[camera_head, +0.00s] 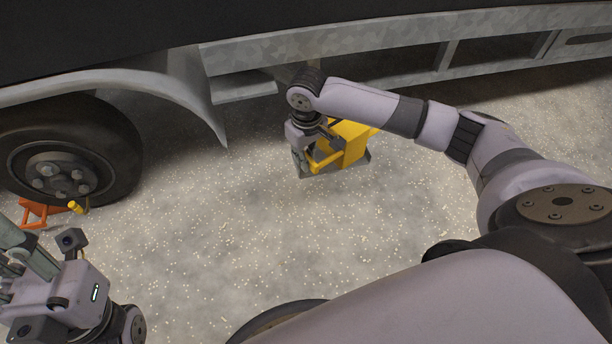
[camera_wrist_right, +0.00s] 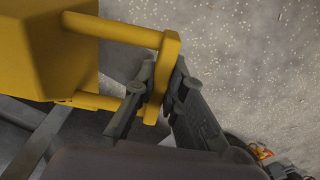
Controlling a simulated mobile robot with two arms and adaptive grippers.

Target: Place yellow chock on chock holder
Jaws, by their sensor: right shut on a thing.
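The yellow chock (camera_head: 356,143) is in the middle of the head view, beside the trailer's lower side. It also fills the upper left of the right wrist view (camera_wrist_right: 48,50). My right gripper (camera_head: 307,163) is shut on the chock's handle; in the right wrist view its two fingers (camera_wrist_right: 162,88) close on the handle's end bar. A grey metal frame (camera_head: 362,159), which looks like the chock holder, shows under the chock; its bars show in the right wrist view (camera_wrist_right: 35,147). I cannot tell whether chock and frame touch. My left gripper (camera_head: 22,262) is at the lower left, partly cut off.
The trailer's grey side rail (camera_head: 330,45) runs across the top. A black wheel (camera_head: 65,155) stands at the left, with an orange stand-like object (camera_head: 38,211) and a small yellow handle (camera_head: 76,207) at its foot. The speckled ground (camera_head: 230,225) between is clear.

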